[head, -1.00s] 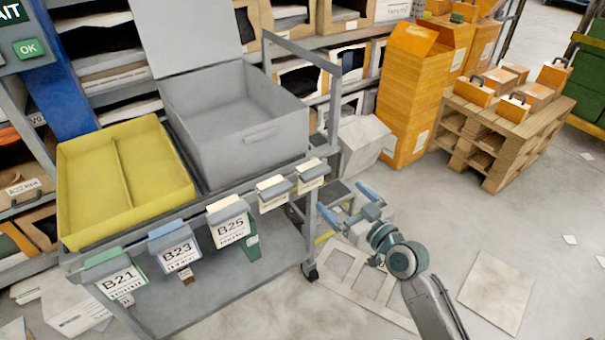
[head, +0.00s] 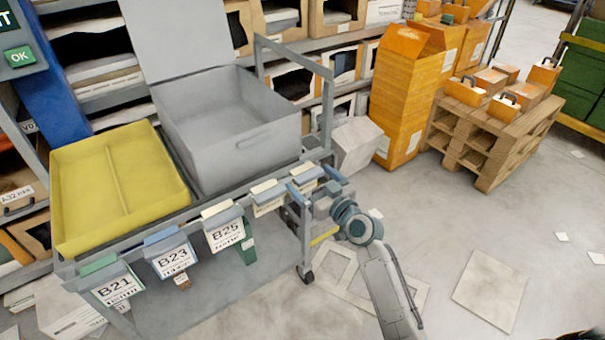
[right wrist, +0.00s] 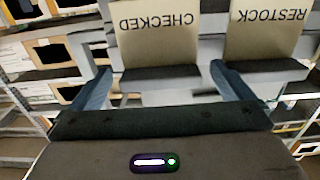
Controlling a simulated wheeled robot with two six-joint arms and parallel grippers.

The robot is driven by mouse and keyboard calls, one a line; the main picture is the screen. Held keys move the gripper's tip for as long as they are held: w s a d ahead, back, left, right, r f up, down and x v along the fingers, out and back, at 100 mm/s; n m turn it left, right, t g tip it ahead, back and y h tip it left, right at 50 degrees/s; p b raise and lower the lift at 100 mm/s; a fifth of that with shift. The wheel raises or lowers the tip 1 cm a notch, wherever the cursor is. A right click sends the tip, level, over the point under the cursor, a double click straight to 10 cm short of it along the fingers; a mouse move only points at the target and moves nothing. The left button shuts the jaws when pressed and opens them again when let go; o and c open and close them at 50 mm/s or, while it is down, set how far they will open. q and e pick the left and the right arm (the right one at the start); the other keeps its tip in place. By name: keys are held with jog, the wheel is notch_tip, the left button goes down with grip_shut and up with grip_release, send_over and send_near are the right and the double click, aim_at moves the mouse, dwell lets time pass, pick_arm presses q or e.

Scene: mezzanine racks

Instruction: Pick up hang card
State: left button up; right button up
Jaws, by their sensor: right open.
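Several hang cards hang from clips along the front rail of a grey cart. The B21 card (head: 118,287), B23 card (head: 173,258) and B25 card (head: 226,234) are at the left and middle. Two cream-topped cards hang at the right end; the right wrist view shows them upside down as the CHECKED card (right wrist: 157,35) and the RESTOCK card (right wrist: 263,30). My right gripper (head: 308,183) is at the rail's right end. In the right wrist view its open fingers (right wrist: 160,75) stand either side of the CHECKED card's dark clip. Contact cannot be told. My left gripper is out of view.
The cart (head: 232,300) carries a yellow divided tray (head: 75,170) and a grey open bin (head: 235,150). Racks with boxes stand behind. A tall orange carton (head: 397,100) and a loaded pallet (head: 490,140) are at the right. Open floor lies right of the cart.

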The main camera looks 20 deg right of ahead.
jog(key=shift+c, duration=0.4)
jog(key=c, duration=0.9)
